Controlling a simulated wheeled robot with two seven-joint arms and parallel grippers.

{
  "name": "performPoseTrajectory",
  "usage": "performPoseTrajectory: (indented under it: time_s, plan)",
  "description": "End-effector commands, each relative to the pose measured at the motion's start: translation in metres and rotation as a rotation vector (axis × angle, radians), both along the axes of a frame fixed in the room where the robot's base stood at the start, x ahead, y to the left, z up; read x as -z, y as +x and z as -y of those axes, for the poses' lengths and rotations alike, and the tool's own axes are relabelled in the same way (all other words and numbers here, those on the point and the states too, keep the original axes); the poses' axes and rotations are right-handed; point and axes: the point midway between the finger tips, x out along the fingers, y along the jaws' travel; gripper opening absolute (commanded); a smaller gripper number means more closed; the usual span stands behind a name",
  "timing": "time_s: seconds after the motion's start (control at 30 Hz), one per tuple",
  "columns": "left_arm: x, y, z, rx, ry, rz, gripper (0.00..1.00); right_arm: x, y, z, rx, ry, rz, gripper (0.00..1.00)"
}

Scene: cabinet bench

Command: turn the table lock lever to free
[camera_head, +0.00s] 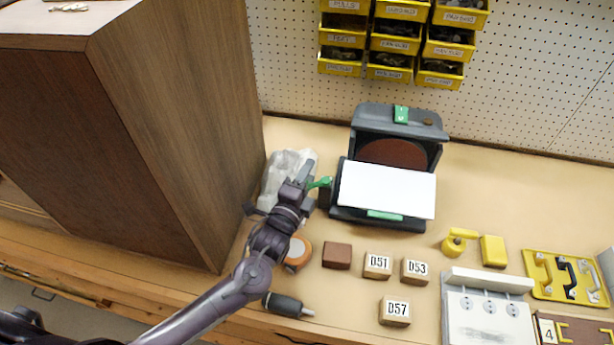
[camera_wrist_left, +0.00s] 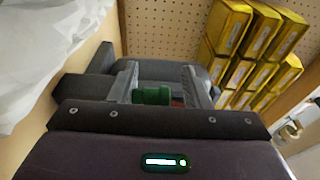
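A dark grey disc sander (camera_head: 376,116) with a brown disc and a white-topped table (camera_head: 388,190) stands on the bench. A green lever (camera_head: 319,183) sticks out at the table's left side. My left gripper (camera_head: 306,174) is at this lever, reaching in from the left. In the left wrist view the green lever end (camera_wrist_left: 152,95) lies between the two fingers of my left gripper (camera_wrist_left: 160,84). The fingers stand apart, with a visible gap on the right; contact on the left is unclear. My right gripper is not in view.
A tall brown cabinet (camera_head: 180,120) stands close left of my left arm. A clear plastic bag (camera_head: 283,170) lies behind the gripper. In front are an orange-topped round object (camera_head: 298,252), a dark-handled tool (camera_head: 287,305) and wooden blocks (camera_head: 378,265). Yellow bins (camera_head: 391,43) hang behind.

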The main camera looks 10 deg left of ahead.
Motion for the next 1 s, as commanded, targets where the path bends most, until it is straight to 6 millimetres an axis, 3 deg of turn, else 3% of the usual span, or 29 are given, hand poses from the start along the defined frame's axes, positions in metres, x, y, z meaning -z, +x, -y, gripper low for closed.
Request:
performPoseTrajectory:
  time_s: [0.17, 0.6, 1.0]
  plan:
    - [0.002, -0.007, -0.001, 0.001, 0.0, -0.002, 0.42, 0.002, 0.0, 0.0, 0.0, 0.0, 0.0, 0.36]
    - [0.002, -0.071, -0.013, 0.0, 0.0, 0.0, 0.42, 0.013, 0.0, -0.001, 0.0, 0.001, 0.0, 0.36]
    - [0.0, -0.076, -0.014, -0.001, 0.0, 0.0, 0.41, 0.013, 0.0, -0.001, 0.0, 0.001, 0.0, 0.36]
